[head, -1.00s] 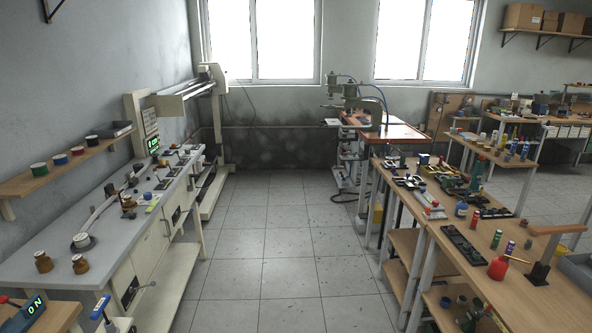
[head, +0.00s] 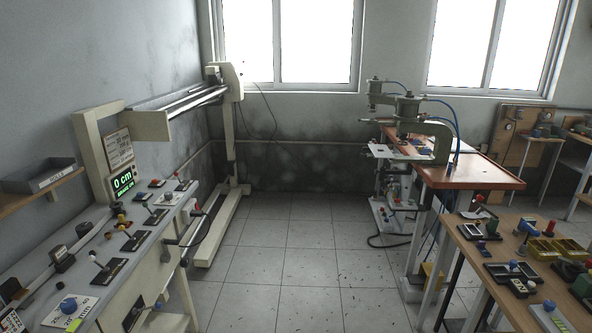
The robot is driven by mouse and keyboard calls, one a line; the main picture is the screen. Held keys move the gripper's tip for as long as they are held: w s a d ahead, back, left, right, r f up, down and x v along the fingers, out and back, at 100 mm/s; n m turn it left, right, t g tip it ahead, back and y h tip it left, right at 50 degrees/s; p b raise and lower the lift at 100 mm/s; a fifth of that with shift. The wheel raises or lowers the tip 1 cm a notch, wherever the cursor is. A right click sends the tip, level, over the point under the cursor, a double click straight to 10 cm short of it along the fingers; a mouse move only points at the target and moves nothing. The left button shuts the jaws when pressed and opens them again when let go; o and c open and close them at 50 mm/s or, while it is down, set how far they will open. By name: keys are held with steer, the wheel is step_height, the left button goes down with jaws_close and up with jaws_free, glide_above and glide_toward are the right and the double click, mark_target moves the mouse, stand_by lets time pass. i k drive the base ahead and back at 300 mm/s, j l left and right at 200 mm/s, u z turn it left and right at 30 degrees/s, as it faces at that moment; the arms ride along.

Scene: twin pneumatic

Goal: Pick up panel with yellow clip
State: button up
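I cannot single out a panel with a yellow clip for sure. On the left console, small dark panels with levers and knobs stand in a row, among them one dark panel (head: 132,240) with a lever. A small yellow part (head: 122,221) shows beside it, but I cannot tell whether it is a clip. A pale flat piece (head: 383,151) lies by the press on the orange-topped table. My gripper is not in view.
A clear tiled aisle (head: 285,265) runs between the left console (head: 95,290) and the right wooden table (head: 470,250). The orange-topped table (head: 470,176) carries a press (head: 430,128) with blue hoses. A display (head: 123,183) reads 0 cm. A hose lies on the floor by the press stand.

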mark_target(423, 150)
steer(key=i+l+z, duration=0.1)
steer(key=i+l, duration=0.4)
steer(key=i+l+z, duration=0.1)
steer(key=i+l, duration=0.35)
steer(key=i, duration=0.25)
steer(key=i+j, duration=0.25)
steer(key=i, duration=0.2)
steer(key=i+j+u, duration=0.15)
steer(key=i, duration=0.35)
steer(key=i+j, duration=0.3)
steer(key=i, duration=0.2)
steer(key=i+j+u, duration=0.1)
steer(key=i, duration=0.35)
steer(key=i+j, duration=0.1)
steer(key=i, duration=0.9)
steer(key=i+j, duration=0.15)
steer(key=i, duration=0.85)
steer(key=i+l+z, duration=0.1)
steer(key=i+z, duration=0.25)
steer(key=z, duration=0.15)
steer(key=i+z, duration=0.5)
steer(key=i+j+z, duration=0.25)
steer(key=z, duration=0.25)
steer(key=i+l+z, duration=0.1)
steer(key=i+z, duration=0.5)
steer(key=z, duration=0.25)
steer(key=i+z, duration=0.4)
steer(key=k+j, duration=0.05)
steer(key=k, duration=0.05)
